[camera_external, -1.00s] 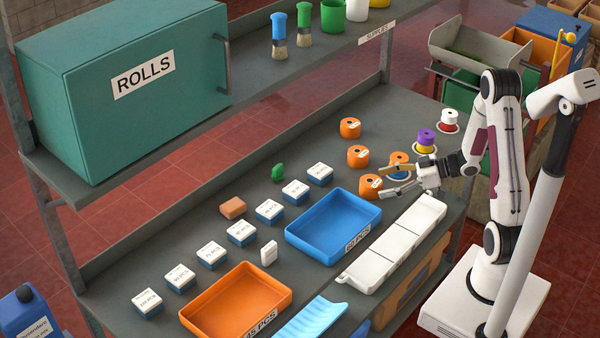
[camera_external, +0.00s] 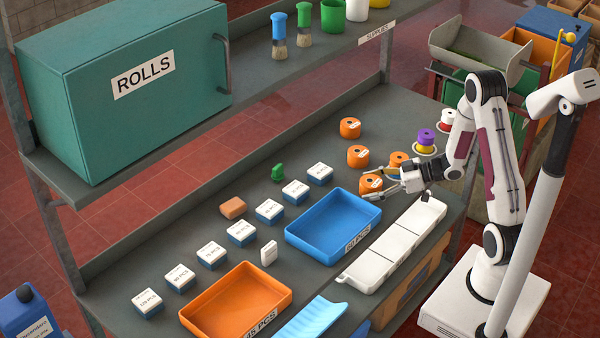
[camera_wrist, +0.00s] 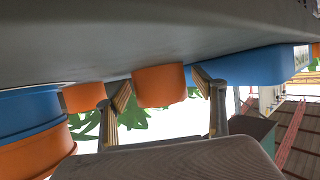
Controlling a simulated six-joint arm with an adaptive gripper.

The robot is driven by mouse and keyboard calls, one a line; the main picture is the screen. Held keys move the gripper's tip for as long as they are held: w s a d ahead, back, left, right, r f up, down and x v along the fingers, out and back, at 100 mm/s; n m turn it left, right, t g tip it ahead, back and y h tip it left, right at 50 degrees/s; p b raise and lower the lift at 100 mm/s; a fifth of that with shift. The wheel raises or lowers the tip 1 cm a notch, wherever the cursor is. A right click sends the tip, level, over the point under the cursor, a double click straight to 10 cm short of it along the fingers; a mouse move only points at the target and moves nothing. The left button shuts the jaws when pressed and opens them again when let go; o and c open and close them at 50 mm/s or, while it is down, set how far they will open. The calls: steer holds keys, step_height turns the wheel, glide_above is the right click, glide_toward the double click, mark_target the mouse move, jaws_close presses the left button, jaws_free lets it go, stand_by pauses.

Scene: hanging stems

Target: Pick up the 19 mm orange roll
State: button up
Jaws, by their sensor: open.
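Several orange rolls with white labels sit on the grey bench, at the back (camera_external: 350,127), in the middle (camera_external: 358,156) and in front (camera_external: 370,182). The label sizes are too small to read, so I cannot tell which is 19 mm. My gripper (camera_external: 371,186) is open at the front roll, one finger on either side in the picture. In the wrist view, which looks upside down, an orange roll (camera_wrist: 158,86) shows between my open fingertips (camera_wrist: 162,89); contact cannot be told. Another orange roll (camera_wrist: 83,97) is left of the left finger.
An orange-and-blue roll (camera_external: 399,159) is behind my gripper, partly hidden. Purple-and-yellow (camera_external: 426,138) and white-and-red rolls (camera_external: 445,122) stand at right. A blue tray (camera_external: 310,240) and a white divided tray (camera_external: 400,250) are close in front. A shelf (camera_external: 270,85) overhangs the back.

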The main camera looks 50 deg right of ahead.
mark_target(371, 181)
steer(key=c, duration=1.3)
steer(key=shift+r, duration=0.15)
steer(key=shift+r, duration=4.9)
